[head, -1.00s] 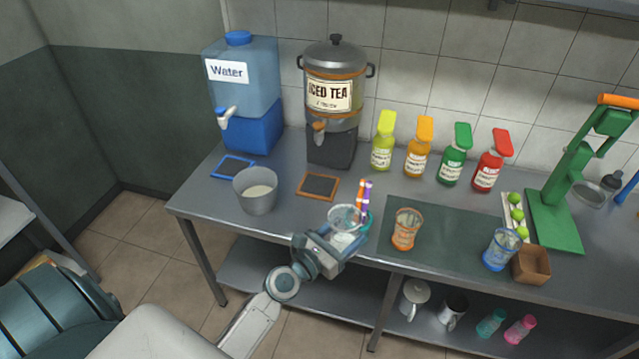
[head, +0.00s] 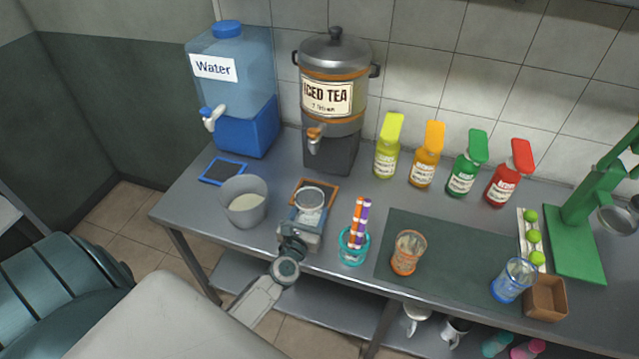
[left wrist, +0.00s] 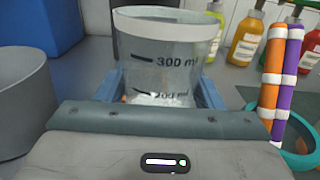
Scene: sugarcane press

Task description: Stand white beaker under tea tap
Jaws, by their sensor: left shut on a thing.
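The iced tea dispenser (head: 331,95) stands at the back of the counter, its orange-handled tap (head: 315,136) facing forward. An orange-framed dark pad (head: 325,187) lies on the counter below the tap. My left gripper (head: 308,210) is shut on a clear beaker with a white rim (head: 311,197). In the left wrist view the beaker (left wrist: 167,50) is upright between the blue fingers, with 300 ml and 200 ml marks. In the head view it overlaps the pad; I cannot tell whether it touches it. My right gripper is not in view.
A grey pot (head: 244,203) stands left of my left gripper. A teal holder (head: 353,247) with orange and purple sticks is close on the right. An orange-banded glass (head: 408,252) stands on the dark mat. Several syrup bottles line the back, and the water dispenser (head: 233,90) stands back left.

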